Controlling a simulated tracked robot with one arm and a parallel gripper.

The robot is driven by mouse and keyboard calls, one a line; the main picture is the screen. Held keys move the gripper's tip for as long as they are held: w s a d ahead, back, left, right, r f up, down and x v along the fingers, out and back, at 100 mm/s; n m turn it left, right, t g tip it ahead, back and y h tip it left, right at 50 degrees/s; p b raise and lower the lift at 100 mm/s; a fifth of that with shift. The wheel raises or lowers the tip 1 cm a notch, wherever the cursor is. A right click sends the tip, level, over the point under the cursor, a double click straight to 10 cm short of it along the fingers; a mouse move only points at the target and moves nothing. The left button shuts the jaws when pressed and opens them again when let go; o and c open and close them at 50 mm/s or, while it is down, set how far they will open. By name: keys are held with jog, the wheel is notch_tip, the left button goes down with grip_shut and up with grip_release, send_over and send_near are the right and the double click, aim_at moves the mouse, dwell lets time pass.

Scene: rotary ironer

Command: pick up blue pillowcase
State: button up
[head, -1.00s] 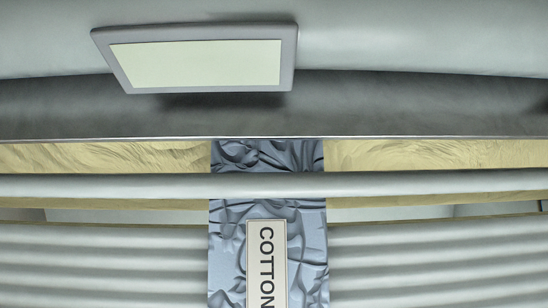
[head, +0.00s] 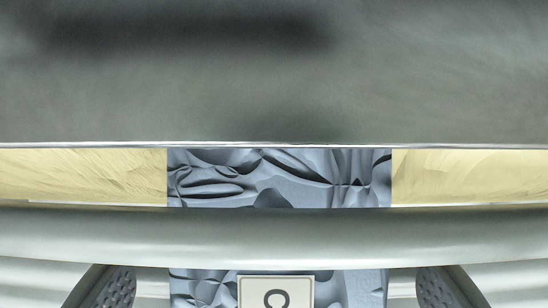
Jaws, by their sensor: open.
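The blue pillowcase (head: 280,178) is a wrinkled blue-grey cloth in the middle of the view. Its upper part lies between the metal edge above and a pale horizontal bar, which hides a strip of it. Its lower part shows below the bar, with a white label (head: 276,292) bearing a letter "C". The bottom frame edge cuts it off. My gripper (head: 275,298) is open at the bottom, with one dark textured finger on each side of the pillowcase. I cannot tell whether the fingers touch it.
The pale bar (head: 274,236) runs across the full width, in front of the cloth. Yellow padding (head: 80,175) shows on both sides of the pillowcase. A large grey metal housing (head: 274,80) fills the top. Pale ribbed surface lies at the lower corners.

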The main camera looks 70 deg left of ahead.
jog(key=shift+c, duration=0.3)
jog(key=c, duration=1)
